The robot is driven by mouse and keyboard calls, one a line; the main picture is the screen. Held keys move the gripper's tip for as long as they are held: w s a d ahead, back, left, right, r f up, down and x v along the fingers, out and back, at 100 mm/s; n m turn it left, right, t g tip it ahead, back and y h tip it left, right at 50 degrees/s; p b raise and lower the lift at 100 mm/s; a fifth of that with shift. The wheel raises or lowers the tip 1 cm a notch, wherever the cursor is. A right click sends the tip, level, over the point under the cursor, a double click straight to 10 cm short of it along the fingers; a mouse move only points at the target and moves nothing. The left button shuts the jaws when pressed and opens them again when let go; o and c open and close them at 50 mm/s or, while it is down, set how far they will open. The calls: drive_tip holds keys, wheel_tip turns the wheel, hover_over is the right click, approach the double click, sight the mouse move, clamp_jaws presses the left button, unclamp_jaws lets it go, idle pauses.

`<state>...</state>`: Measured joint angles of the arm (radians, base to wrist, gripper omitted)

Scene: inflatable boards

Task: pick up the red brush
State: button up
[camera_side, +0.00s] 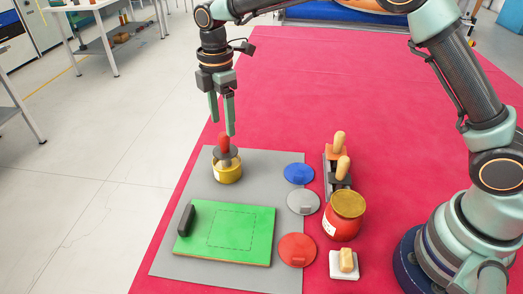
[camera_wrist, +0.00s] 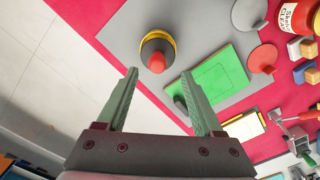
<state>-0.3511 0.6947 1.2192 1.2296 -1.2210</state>
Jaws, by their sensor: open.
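The red brush shows as a red handle (camera_side: 223,141) with a dark round collar. It stands upright in a small yellow can (camera_side: 227,172) at the back left of the grey mat. Its lower end is hidden in the can. My gripper (camera_side: 222,127) is open and points down, with its fingertips close to the top of the red handle. In the wrist view the red handle (camera_wrist: 156,63) appears near the gap between the open fingertips (camera_wrist: 160,73). Nothing is held.
A green board (camera_side: 228,232) with a black block (camera_side: 186,220) lies on the grey mat (camera_side: 180,260). Blue, grey and red discs (camera_side: 297,249) lie at its right edge. A red jar (camera_side: 343,217) and wooden-handled tools (camera_side: 339,142) stand to the right.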

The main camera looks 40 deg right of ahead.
sight(223, 134)
drive_tip(key=shift+w+f, duration=0.2)
drive_tip(key=shift+f, duration=2.65)
clamp_jaws()
